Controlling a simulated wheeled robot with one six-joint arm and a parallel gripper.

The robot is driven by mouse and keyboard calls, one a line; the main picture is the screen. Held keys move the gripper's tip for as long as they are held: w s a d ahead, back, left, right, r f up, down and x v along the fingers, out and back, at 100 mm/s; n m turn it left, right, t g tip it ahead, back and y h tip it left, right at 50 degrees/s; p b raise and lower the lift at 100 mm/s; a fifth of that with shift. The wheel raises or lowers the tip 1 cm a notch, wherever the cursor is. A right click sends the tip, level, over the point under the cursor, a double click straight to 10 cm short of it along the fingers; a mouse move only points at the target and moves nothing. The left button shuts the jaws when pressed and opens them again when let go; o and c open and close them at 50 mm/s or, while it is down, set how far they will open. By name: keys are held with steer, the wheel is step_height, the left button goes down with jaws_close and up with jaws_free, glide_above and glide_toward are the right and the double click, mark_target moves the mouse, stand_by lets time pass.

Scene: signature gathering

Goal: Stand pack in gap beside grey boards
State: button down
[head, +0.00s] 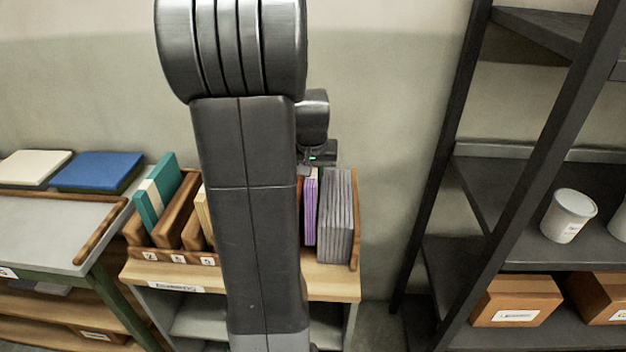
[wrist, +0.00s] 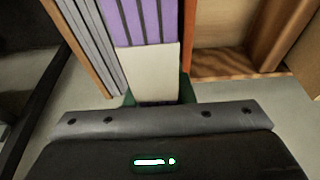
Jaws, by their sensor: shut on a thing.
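My gripper (head: 313,172) is over the right part of the wooden rack, partly hidden behind my arm in the head view. In the wrist view its jaws (wrist: 157,98) are shut on the pale-banded end of a purple pack (wrist: 147,22). The purple pack also shows in the head view (head: 311,212), upright just left of the grey boards (head: 338,218). In the wrist view the grey boards (wrist: 91,40) run alongside it on the left. I cannot tell whether they touch, or whether the pack's bottom rests on the rack.
The rack's right end wall (head: 355,222) stands beside the grey boards. A teal pack (head: 157,200) leans in the rack's left slot. In the wrist view an empty wooden compartment (wrist: 222,65) lies right of the pack. A dark shelf unit (head: 440,190) stands to the right.

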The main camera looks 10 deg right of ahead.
step_height(320, 180, down, 2)
steer(key=shift+f+b, duration=0.55)
steer(key=shift+f, duration=0.1)
steer(key=c, duration=1.3)
jaws_free()
steer(key=shift+o, duration=0.2)
steer(key=p+v, duration=0.1)
steer(key=v, duration=1.2)
steer(key=shift+w+r, duration=0.1)
steer(key=shift+r, duration=0.1)
steer(key=shift+f, duration=0.1)
